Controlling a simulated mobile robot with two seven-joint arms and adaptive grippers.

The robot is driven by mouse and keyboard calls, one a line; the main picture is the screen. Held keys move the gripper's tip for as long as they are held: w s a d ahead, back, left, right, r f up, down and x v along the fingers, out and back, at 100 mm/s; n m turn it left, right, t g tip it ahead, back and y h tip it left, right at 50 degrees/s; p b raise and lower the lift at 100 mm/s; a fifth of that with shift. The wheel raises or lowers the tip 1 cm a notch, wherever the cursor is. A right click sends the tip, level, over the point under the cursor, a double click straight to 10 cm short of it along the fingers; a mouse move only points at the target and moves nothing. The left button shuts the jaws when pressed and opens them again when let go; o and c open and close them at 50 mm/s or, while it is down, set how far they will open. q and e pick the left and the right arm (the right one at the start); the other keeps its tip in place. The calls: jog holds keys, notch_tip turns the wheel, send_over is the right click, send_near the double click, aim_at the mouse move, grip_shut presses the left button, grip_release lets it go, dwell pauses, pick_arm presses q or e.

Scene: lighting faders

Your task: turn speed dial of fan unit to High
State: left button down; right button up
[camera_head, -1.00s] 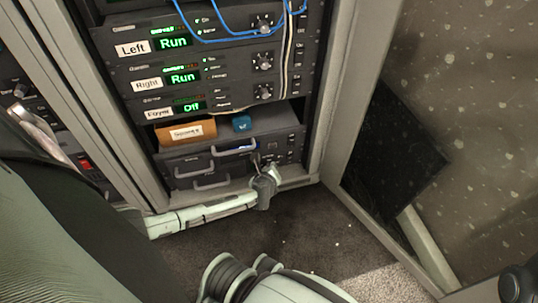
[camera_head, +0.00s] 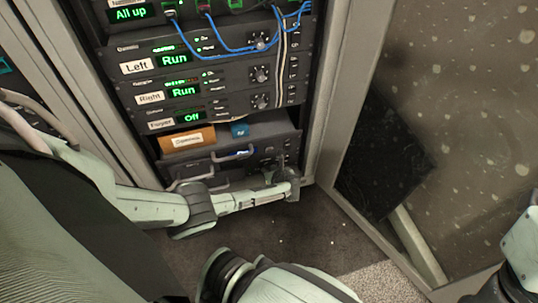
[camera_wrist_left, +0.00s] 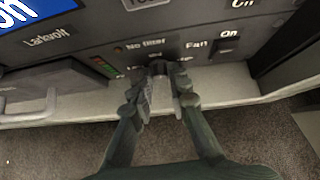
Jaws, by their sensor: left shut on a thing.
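The fan unit (camera_head: 262,150) is the dark panel low in the rack, and its face also fills the top of the left wrist view (camera_wrist_left: 85,50). There it carries the words "Larkvolt", "No filter" and "Fan", with a switch (camera_wrist_left: 228,46) under "On". My left gripper (camera_head: 282,174) is at the right part of this panel. In the left wrist view its fingertips (camera_wrist_left: 166,88) are closed around the small dark speed dial (camera_wrist_left: 158,67). The fingers hide most of the dial and its lettering, so its setting cannot be read. My right gripper is out of view.
Rack units with green displays (camera_head: 183,91) stand above, with blue cables (camera_head: 215,50) hanging in front. An orange box (camera_head: 187,139) and a blue item (camera_head: 240,130) lie on a shelf. A drawer handle (camera_wrist_left: 50,104) is left of the gripper. A glass door (camera_head: 470,120) stands open at right.

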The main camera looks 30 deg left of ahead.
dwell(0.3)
pick_arm(q)
jog(key=c, duration=1.4)
grip_release()
jog(key=shift+c, duration=0.2)
jog(key=shift+d+r, duration=0.1)
jog(key=v, duration=1.1)
jog(key=shift+s+d+r, duration=0.2)
jog(key=shift+r, duration=0.05)
